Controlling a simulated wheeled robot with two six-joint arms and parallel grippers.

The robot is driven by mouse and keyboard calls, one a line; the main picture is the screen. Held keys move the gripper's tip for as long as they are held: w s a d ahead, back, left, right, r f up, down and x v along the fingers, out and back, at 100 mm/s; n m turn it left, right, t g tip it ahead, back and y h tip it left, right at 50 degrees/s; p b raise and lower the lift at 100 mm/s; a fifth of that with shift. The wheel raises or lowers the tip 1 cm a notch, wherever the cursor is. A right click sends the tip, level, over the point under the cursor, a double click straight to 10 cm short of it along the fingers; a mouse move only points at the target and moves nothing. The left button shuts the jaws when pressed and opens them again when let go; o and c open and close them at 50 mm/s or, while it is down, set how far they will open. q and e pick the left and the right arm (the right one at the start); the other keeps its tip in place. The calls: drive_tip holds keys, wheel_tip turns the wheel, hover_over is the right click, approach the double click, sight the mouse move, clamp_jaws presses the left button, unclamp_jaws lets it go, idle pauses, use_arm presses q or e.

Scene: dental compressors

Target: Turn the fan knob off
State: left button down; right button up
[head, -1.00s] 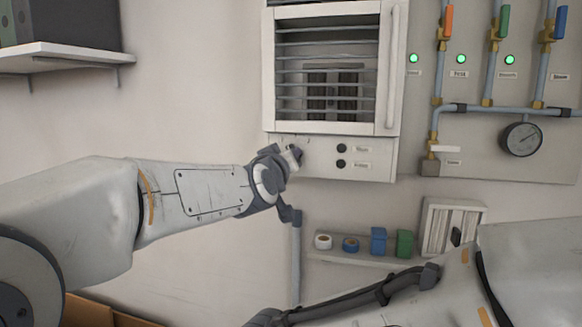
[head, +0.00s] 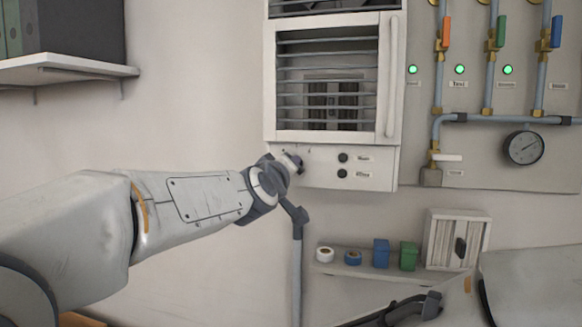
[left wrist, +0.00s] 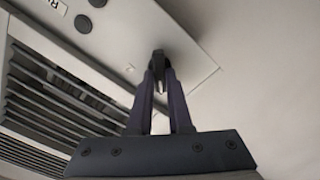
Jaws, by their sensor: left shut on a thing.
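The fan knob (left wrist: 158,60) is a small dark knob on the white panel (left wrist: 200,72) below the slatted vent, seen in the left wrist view. My left gripper (left wrist: 160,78) is shut on it, with one finger on each side. In the head view my left gripper (head: 296,162) is at the left end of the same panel (head: 320,172), and my wrist hides the knob there. How far the knob is turned cannot be told. My right arm shows at the lower right of the head view, but its gripper fingers cannot be made out.
Two black buttons (head: 342,165) sit right of my left gripper. The slatted vent (head: 328,85) is above. Pipes with coloured valves (head: 501,30) and a gauge (head: 524,147) are at the right. A shelf with tape rolls (head: 352,257) and small bins (head: 381,253) is below.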

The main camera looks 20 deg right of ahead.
use_arm(q)
drive_tip(key=c, duration=0.8)
unclamp_jaws()
drive_tip(key=shift+c, duration=0.2)
drive_tip(key=b+v, duration=0.2)
drive_tip(key=v, duration=0.8)
drive_tip(key=shift+s+a, duration=0.2)
drive_tip(key=shift+s, duration=0.05)
